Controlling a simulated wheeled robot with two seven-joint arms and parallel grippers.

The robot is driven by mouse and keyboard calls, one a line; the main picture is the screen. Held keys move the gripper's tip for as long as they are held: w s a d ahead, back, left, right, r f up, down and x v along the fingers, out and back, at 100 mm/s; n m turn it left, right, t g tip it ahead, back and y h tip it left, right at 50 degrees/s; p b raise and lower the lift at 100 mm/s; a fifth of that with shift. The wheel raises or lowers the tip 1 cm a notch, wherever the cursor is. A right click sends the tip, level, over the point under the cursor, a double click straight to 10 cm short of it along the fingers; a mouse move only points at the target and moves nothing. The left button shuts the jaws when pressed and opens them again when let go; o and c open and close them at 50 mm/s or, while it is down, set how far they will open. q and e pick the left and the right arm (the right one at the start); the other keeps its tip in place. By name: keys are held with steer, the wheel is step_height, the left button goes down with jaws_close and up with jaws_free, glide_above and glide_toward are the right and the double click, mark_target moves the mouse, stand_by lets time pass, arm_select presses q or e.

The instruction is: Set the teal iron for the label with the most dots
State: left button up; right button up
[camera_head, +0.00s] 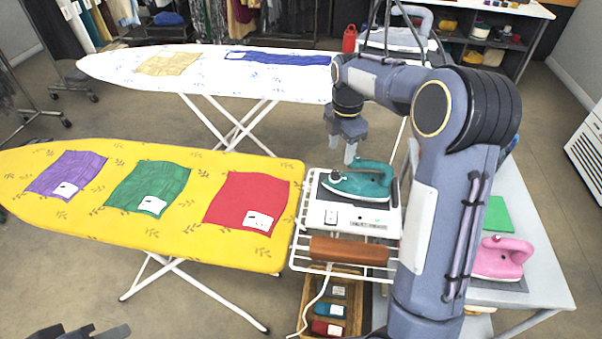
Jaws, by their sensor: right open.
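The teal iron (358,181) rests on a white station (345,219) with a switch and small controls, on the wire rack at the ironing board's right end. My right gripper (344,150) is open and empty just above the iron, apart from it as far as I can tell. On the yellow board lie a purple cloth (80,168), a green cloth (148,183) and a red cloth (243,195). Each bears a white label: purple's (66,189), green's (152,204), red's (258,220). Their dots are too small to count. My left gripper (90,332) shows only partly at the bottom edge.
The yellow ironing board (130,233) fills the left. Behind it a white board (200,84) holds a tan and a blue cloth. A pink iron (502,257) stands on the grey table at right. A wooden crate (345,285) and a white cord are below the rack.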

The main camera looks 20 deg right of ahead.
mark_target(336, 173)
steer(key=f, duration=0.8)
steer(key=shift+w+a+f, duration=0.1)
steer(key=shift+w+a, duration=0.05)
steer(key=shift+w, duration=0.1)
steer(key=c, duration=1)
